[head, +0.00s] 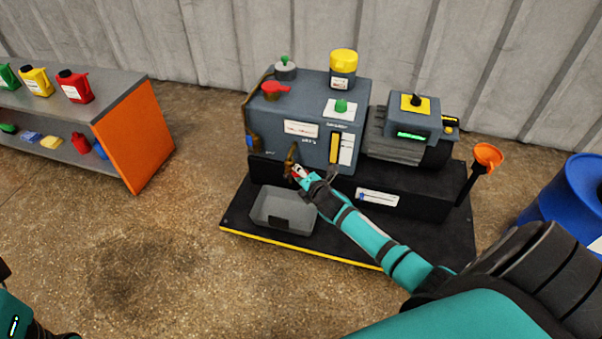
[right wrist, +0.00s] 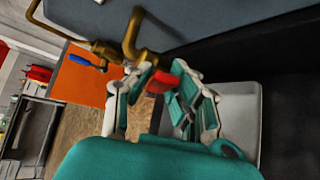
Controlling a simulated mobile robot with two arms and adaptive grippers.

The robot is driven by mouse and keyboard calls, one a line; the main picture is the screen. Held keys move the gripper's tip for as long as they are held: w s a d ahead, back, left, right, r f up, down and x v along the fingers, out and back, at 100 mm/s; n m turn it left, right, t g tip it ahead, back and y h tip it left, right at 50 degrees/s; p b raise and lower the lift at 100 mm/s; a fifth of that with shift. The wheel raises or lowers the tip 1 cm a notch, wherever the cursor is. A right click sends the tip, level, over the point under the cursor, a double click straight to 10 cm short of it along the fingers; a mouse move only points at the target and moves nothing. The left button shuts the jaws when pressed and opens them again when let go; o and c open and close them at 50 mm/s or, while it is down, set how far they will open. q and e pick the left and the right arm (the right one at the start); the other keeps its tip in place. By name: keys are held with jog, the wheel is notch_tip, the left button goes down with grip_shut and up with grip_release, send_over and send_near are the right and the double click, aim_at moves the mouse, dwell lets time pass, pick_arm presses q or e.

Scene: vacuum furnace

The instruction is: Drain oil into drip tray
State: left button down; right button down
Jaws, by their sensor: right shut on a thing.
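The grey pump (head: 308,110) stands on a black base plate. A brass drain pipe (head: 291,155) comes out low on its front; it also shows in the right wrist view (right wrist: 132,35). My right gripper (head: 303,175) is at this pipe, shut on a red handle (right wrist: 160,80) just below the brass fitting. The fingers partly hide the handle. The grey drip tray (head: 268,221) sits on the base below the drain; it also shows in the right wrist view (right wrist: 240,105). I see no oil stream. Only a piece of my left arm shows at lower left; its gripper is out of view.
A shelf with an orange side panel (head: 140,135) and several coloured bottles stands at left. A blue drum (head: 565,200) and an orange funnel (head: 488,156) are at right. A blue-handled brass valve (right wrist: 82,60) is near the gripper. Floor in front is clear.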

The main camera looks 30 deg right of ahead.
jog(key=c, duration=1.3)
grip_release()
jog(key=shift+w+a+r, duration=0.1)
jog(key=shift+r, duration=0.15)
jog(key=shift+c, duration=0.2)
jog(key=shift+o, duration=0.9)
jog(key=shift+f, duration=0.1)
jog(key=v, duration=1.2)
